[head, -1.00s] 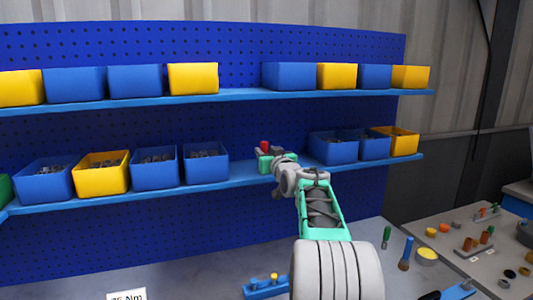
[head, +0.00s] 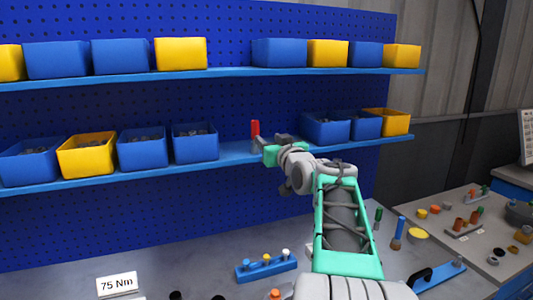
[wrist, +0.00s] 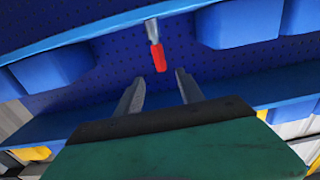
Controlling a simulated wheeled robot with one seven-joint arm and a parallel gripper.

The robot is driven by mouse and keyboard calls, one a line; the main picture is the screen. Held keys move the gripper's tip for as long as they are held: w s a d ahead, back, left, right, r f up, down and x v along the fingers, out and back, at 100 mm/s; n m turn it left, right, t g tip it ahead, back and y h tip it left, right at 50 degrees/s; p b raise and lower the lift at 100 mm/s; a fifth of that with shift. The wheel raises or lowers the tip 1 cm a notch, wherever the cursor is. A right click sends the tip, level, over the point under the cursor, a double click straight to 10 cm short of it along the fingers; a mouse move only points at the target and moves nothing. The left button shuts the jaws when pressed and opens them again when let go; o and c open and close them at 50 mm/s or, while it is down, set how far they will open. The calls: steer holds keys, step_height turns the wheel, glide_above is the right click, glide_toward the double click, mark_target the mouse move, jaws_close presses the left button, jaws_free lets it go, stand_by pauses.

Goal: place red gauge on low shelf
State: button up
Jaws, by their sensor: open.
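The red gauge (head: 255,130), with a red handle and a grey lower part, stands upright on the low shelf (head: 233,153), in the gap between the left and right bins. The wrist view is upside down; there the gauge (wrist: 158,58) has its grey end on the shelf (wrist: 100,28). My gripper (head: 262,143) is just right of and in front of the gauge in the head view. In the wrist view my gripper (wrist: 159,78) is open and empty, with the gauge beyond its fingertips and apart from them.
Blue bins (head: 195,146) stand left of the gap, and more blue bins (head: 325,130) close on the right. The upper shelf (head: 225,74) with bins runs above. Below are a bench with a blue tool rack (head: 266,267) and a 75 Nm sign (head: 117,284).

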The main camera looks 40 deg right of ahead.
steer(key=s+a+f+n+g+y, duration=0.1)
steer(key=s+a+f+g+y, duration=0.15)
steer(key=a+f, duration=0.7)
steer(key=s+a+f+n+g+y, duration=0.15)
steer(key=a+f+g, duration=0.25)
steer(key=a+f, duration=0.55)
steer(key=s+a+f+g, duration=0.4)
steer(key=s+a+f, duration=0.2)
steer(key=s, duration=0.4)
steer(key=s+a+f+g, duration=0.3)
steer(key=s+a+f, duration=0.3)
steer(key=s, duration=0.5)
steer(key=shift+a+f+g, duration=0.35)
steer(key=shift+a+f, duration=0.05)
steer(key=shift+f, duration=0.25)
steer(key=shift+d+n, duration=0.1)
steer(key=shift+n, duration=0.15)
